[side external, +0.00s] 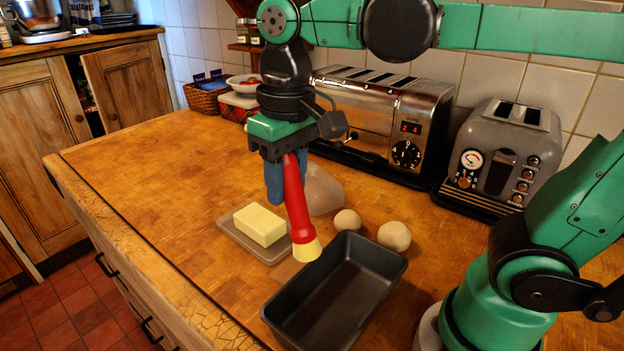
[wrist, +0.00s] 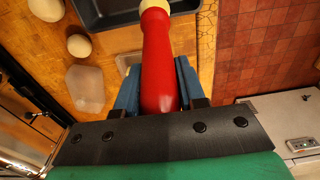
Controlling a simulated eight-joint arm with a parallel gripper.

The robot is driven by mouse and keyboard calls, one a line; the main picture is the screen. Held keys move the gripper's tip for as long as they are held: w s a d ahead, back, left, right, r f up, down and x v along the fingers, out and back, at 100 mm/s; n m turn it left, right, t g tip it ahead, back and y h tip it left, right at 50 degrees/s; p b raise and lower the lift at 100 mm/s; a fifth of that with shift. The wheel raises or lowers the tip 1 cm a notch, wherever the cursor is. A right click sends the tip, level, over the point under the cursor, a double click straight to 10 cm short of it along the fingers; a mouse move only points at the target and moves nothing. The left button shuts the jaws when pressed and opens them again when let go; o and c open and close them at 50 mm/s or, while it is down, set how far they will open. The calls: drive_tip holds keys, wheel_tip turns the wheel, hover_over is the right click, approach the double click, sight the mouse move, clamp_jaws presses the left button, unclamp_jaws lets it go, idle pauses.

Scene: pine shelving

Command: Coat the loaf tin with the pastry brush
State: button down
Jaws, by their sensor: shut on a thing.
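The pastry brush (side external: 295,198) has a red handle and a pale yellow head, and it points down and slightly right in the side view. My gripper (side external: 279,178) is shut on its red handle, between blue fingers; the handle also shows in the wrist view (wrist: 157,62). The dark grey loaf tin (side external: 372,252) stands empty on the wooden counter. The brush head (side external: 307,251) shows by the tin's back left edge in the side view; I cannot tell whether it touches. In the wrist view the tin (wrist: 112,12) is at the top, partly cut off.
A butter block (side external: 259,225) sits on a small tray (side external: 236,238) left of the tin. Two dough balls (side external: 394,236) (side external: 347,221) and a translucent lump (side external: 323,191) lie behind it. Two toasters (side external: 385,118) (side external: 503,158) stand along the wall. The counter's left is clear.

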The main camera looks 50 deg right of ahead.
sight(307, 247)
drive_tip(key=s+a+f+y, duration=0.1)
drive_tip(key=s+a+f, duration=0.2)
drive_tip(key=s+f, duration=0.1)
drive_tip(key=shift+s+f+g+y, duration=0.3)
drive_tip(key=shift+s+y, duration=0.1)
drive_tip(key=shift+s, duration=0.2)
